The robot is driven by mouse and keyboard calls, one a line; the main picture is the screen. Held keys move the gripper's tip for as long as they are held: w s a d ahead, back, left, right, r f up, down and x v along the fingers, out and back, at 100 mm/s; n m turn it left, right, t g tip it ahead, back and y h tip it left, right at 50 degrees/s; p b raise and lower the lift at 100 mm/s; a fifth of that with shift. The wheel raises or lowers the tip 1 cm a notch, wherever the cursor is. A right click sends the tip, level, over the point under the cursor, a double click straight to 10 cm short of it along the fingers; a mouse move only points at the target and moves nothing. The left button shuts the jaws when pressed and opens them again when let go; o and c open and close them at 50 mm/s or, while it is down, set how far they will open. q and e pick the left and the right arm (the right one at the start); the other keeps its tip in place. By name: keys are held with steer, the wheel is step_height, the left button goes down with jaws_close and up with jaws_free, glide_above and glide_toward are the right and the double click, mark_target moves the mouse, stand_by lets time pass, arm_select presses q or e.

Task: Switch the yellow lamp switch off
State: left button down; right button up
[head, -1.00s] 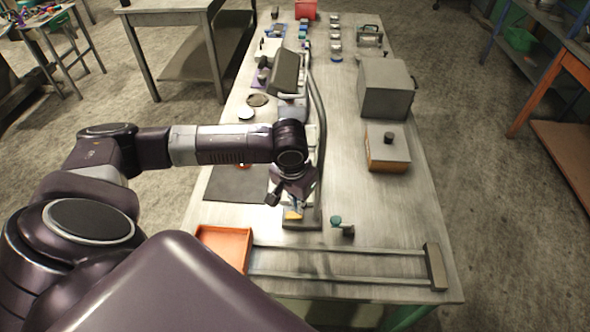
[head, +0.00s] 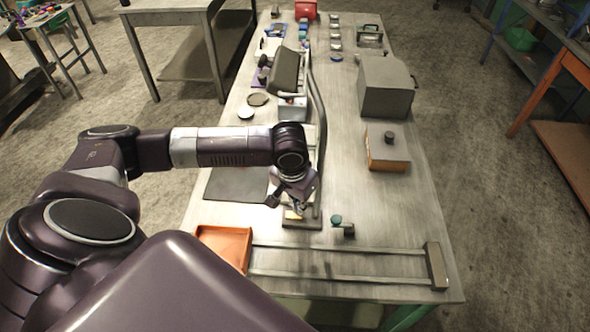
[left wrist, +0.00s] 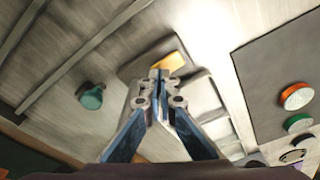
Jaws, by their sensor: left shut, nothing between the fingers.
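The yellow switch (head: 291,214) sits on the dark base (head: 303,224) of the lamp, near the front of the workbench. A curved grey post (head: 321,130) rises by the base, and the lamp head (head: 285,72) is further back. My left gripper (head: 300,211) is shut and empty, pointing down right at the switch and partly hiding it. In the left wrist view the closed fingertips (left wrist: 158,76) overlap the near edge of the yellow switch (left wrist: 170,61). I cannot tell whether they touch it. My right gripper is not in view.
A teal-topped knob (head: 336,220) stands just right of the base. An orange tray (head: 225,240) and two rails (head: 340,281) lie in front. A box with a black knob (head: 388,152) stands right.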

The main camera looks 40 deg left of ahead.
arm_select(q)
steer(key=shift+f, duration=0.55)
steer(key=shift+r, duration=0.1)
step_height(320, 180, up, 7)
steer(key=p, duration=0.8)
steer(key=shift+p, duration=0.35)
steer(key=shift+s, duration=0.15)
stand_by(0.4)
